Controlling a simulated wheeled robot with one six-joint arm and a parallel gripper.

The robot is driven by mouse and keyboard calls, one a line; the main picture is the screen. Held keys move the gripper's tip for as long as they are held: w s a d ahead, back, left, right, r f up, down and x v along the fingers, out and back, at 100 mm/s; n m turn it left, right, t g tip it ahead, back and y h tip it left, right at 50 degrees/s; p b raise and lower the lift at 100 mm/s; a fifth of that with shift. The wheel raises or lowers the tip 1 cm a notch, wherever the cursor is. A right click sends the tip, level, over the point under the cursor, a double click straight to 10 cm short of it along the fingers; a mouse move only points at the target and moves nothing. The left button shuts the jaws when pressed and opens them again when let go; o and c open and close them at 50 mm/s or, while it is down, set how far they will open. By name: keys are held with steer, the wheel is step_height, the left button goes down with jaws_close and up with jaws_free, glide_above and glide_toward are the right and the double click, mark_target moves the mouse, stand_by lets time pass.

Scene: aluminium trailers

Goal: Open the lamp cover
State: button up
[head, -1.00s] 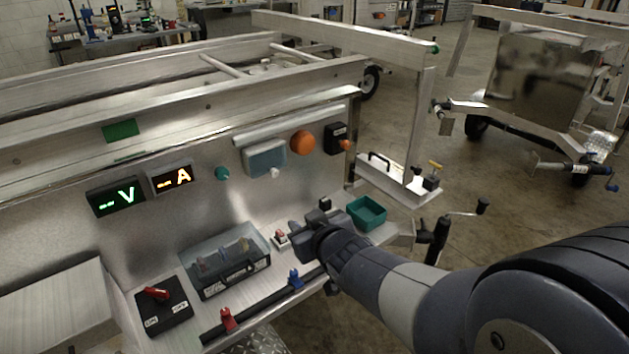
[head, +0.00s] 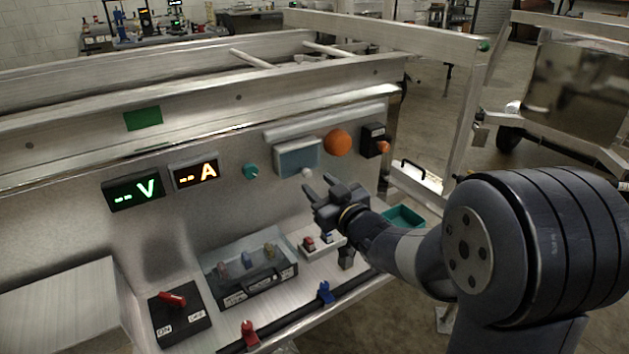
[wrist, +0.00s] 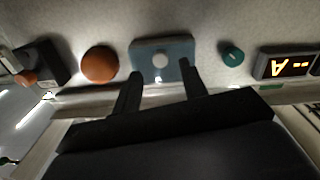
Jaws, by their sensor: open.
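The lamp cover (head: 297,157) is a blue-grey rectangular flap on the upright metal panel, below a pale ledge. It hangs flat against the panel, with a white round knob (head: 307,172) at its lower edge. My gripper (head: 321,183) is open and empty, its fingers pointing at the panel just below and in front of the knob. In the wrist view, which is upside down, the cover (wrist: 150,49) and the knob (wrist: 160,60) lie between and beyond the two fingertips (wrist: 160,69). No contact is visible. What lies behind the cover is hidden.
An orange dome (head: 337,143) and a black switch box (head: 374,141) sit right of the cover; a teal knob (head: 250,171) and lit displays (head: 195,173) sit left.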

mark_target(309, 175)
steer(key=shift+x, duration=1.65)
jaws_close()
